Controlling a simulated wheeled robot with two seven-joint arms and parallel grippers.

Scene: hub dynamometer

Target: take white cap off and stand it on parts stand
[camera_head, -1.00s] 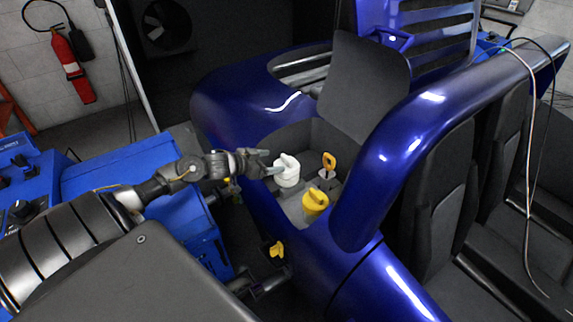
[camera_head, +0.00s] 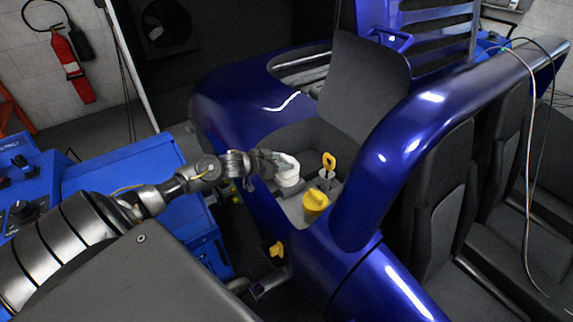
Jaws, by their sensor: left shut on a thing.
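The white cap (camera_head: 287,176) sits in the open bay in the nose of the blue vehicle, left of the yellow cap and the yellow ring handle. My left gripper (camera_head: 276,162) reaches in from the left and is shut on the upper grip of the white cap. The fingers hide part of that grip. I cannot tell whether the cap is lifted off its seat. I cannot make out the parts stand for certain. My right gripper is not in view.
A yellow cap (camera_head: 316,203) and a yellow ring handle (camera_head: 328,162) stand close to the right of the white cap. The raised dark lid (camera_head: 365,80) is behind the bay. A blue cabinet (camera_head: 130,170) lies under my left arm. A yellow knob (camera_head: 277,249) sits lower, in front of the bodywork.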

